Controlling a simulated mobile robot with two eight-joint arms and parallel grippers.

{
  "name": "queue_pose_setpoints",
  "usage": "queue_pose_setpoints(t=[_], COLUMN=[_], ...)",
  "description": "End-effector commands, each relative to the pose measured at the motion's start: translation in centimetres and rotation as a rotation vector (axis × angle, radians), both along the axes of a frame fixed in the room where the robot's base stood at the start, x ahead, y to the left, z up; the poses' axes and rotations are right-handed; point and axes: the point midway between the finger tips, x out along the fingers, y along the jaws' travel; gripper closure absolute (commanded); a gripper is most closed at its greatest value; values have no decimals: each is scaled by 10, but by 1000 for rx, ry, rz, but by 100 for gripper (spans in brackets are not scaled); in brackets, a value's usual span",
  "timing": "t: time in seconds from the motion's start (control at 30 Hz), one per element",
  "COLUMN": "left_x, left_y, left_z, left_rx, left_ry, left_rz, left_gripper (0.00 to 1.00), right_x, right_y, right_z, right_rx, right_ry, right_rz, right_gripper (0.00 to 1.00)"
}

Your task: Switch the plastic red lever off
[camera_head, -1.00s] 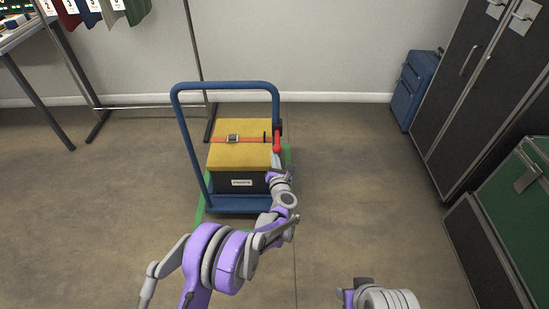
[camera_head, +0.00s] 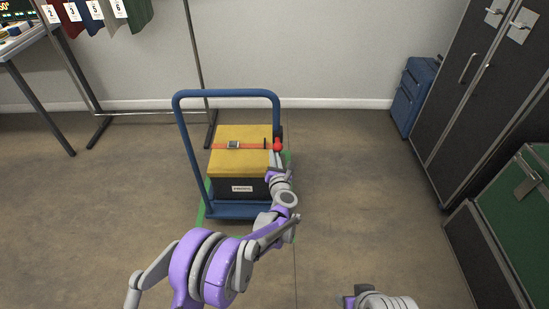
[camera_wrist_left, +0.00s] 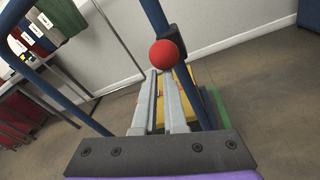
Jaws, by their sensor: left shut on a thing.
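The red lever (camera_head: 278,147) is on the right post of a blue trolley's handle, and its round red knob (camera_wrist_left: 164,54) shows in the left wrist view. In the head view the lever looks short, with its knob toward me. My left gripper (camera_head: 276,160) is at the lever from below. In the left wrist view its two grey fingers (camera_wrist_left: 165,78) lie close together with the knob at their tips. The left gripper is shut on the lever; the exact contact is partly hidden by the knob.
The blue trolley (camera_head: 177,130) carries a dark box with a yellow lid (camera_head: 238,162) and an orange strap. A blue case (camera_head: 412,95) and dark cabinets (camera_head: 470,85) stand at the right. A clothes rack and table are at the left. The floor around the trolley is clear.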

Motion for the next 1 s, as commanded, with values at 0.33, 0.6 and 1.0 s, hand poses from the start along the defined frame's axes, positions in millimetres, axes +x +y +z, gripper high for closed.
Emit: queue_pose_setpoints(t=[0.33, 0.6, 1.0], left_x=[0, -3, -66], left_y=[-4, 3, 5], left_z=[6, -16, 2], left_rx=[7, 6, -1], left_ry=[-5, -3, -2], left_rz=[-6, -4, -2], left_gripper=[100, 100, 100], right_x=[0, -4, -12], right_y=[0, -2, -2], right_z=[1, -17, -13], right_rx=[0, 1, 1], right_ry=[0, 3, 1], right_rz=[0, 0, 3], right_gripper=[50, 50, 50])
